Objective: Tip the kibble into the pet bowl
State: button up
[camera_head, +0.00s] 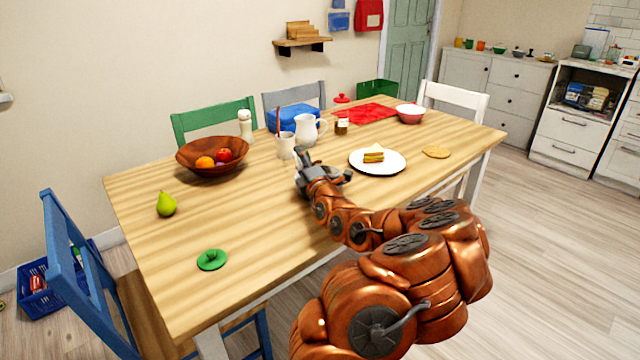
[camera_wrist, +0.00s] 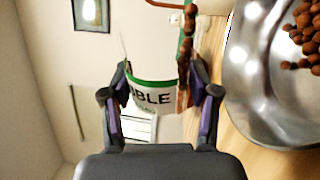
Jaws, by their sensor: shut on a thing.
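In the wrist view, my gripper (camera_wrist: 161,80) is shut on a white kibble container (camera_wrist: 152,98) with a green band and the letters "BLE". The container is tilted over on its side. A line of brown kibble (camera_wrist: 187,32) shows at its mouth. The shiny metal pet bowl (camera_wrist: 246,85) is close by at the right, with a pile of kibble (camera_wrist: 304,35) inside; part of the bowl is cut off. In the head view my gripper (camera_head: 305,168) is above the middle of the table; the bowl and most of the container are hidden there.
The wooden table (camera_head: 240,225) holds a white pitcher (camera_head: 307,129), a mug (camera_head: 286,146), a sandwich plate (camera_head: 378,168), a fruit bowl (camera_head: 212,168), a pear (camera_head: 166,204) and a green lid-like disc (camera_head: 212,260). The table's front left is mostly clear.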

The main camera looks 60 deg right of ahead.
jog(key=shift+f+n+b, duration=0.4)
jog(key=shift+n+b, duration=0.1)
jog(key=shift+b, duration=0.25)
jog(key=shift+w+a+r+n+b, duration=0.1)
jog(key=shift+r+n+b, duration=0.1)
jog(key=shift+n+b, duration=0.4)
jog(key=shift+a+r+n+y+b, duration=0.1)
jog(key=shift+r+n+y+b, duration=0.25)
jog(key=shift+b, duration=0.5)
